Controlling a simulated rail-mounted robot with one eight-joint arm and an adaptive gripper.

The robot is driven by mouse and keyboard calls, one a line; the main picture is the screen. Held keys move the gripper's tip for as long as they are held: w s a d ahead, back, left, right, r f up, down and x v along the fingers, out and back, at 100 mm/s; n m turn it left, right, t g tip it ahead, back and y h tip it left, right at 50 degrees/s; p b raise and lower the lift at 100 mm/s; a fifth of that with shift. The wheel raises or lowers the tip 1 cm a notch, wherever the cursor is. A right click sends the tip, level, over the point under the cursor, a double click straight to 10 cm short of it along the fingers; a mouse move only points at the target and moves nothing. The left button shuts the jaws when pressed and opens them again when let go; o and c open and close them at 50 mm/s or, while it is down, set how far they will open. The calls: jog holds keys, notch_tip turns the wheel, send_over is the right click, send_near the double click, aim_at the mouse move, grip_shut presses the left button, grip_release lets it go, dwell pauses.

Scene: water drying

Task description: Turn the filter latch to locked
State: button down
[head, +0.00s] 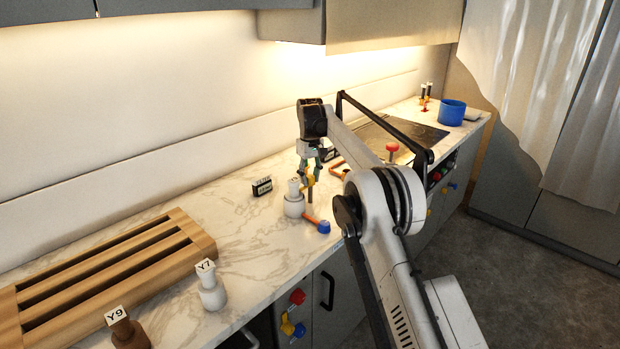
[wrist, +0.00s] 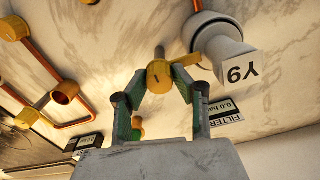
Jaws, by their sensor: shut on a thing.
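The yellow filter latch (wrist: 159,74) is a round knob with a short lever pointing right in the wrist view. It sits on a thin post and shows small in the head view (head: 310,181). My gripper (wrist: 160,88) has its two green-padded fingers around the knob, one on each side, shut on it. In the head view my gripper (head: 311,172) points down over the counter. A small display marked FILTER (wrist: 225,111) reads 0.0 bar; it stands on the counter in the head view (head: 262,187). I cannot tell whether the latch is locked.
A white fitting (head: 294,203) with a tag stands close left of the latch. An orange-and-blue handle (head: 321,226) lies near the front edge. Orange pipes with yellow fittings (wrist: 65,93) run nearby. A wooden rack (head: 205,243) and a tagged white bottle (head: 212,290) stand left.

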aim_at(310, 176)
jog(key=c, duration=1.4)
grip_release()
jog(key=shift+r, duration=3.8)
